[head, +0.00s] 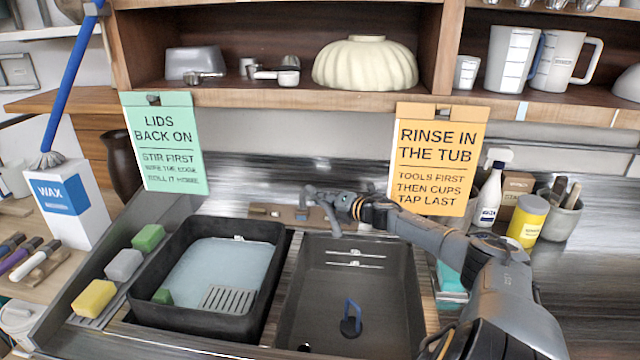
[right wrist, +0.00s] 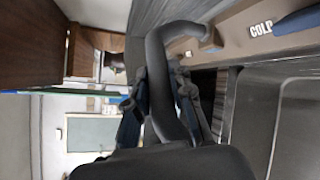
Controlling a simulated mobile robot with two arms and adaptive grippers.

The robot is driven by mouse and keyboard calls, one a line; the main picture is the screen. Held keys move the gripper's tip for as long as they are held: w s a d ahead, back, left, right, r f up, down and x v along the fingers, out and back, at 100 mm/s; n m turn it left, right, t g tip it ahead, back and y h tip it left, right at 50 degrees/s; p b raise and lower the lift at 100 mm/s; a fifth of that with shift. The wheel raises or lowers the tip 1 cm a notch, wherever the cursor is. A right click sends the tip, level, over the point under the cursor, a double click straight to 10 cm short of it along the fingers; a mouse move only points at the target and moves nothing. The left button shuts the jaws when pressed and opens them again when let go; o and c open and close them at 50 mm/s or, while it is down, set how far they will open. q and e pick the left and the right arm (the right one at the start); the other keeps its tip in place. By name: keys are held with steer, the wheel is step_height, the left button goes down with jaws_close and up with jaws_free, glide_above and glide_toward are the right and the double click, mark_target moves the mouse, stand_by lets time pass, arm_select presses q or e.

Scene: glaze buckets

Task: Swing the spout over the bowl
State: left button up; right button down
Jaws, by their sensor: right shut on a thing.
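The grey curved spout (head: 328,212) rises from the brown tap base (head: 278,212) behind the sink. Its tip hangs near the back rim of the right sink bowl (head: 350,290), which is dark grey and holds a blue-handled thing (head: 351,318). My right gripper (head: 338,201) reaches in from the right and is shut on the spout. In the right wrist view the spout (right wrist: 160,70) runs between the two fingers (right wrist: 168,112). The fingers hide part of the spout. My left gripper is not in view.
A black tub (head: 150,308) with pale water stands left of the right bowl. Sponges (head: 124,265) lie on the left ledge. A spray bottle (head: 488,198) and a yellow canister (head: 528,220) stand at right. A hanging orange sign (head: 438,160) is close above my right arm.

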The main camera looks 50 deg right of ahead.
steer(key=shift+a, duration=0.15)
steer(key=c, duration=1.2)
jaws_free()
steer(key=shift+w, duration=0.2)
steer(key=shift+o, duration=0.2)
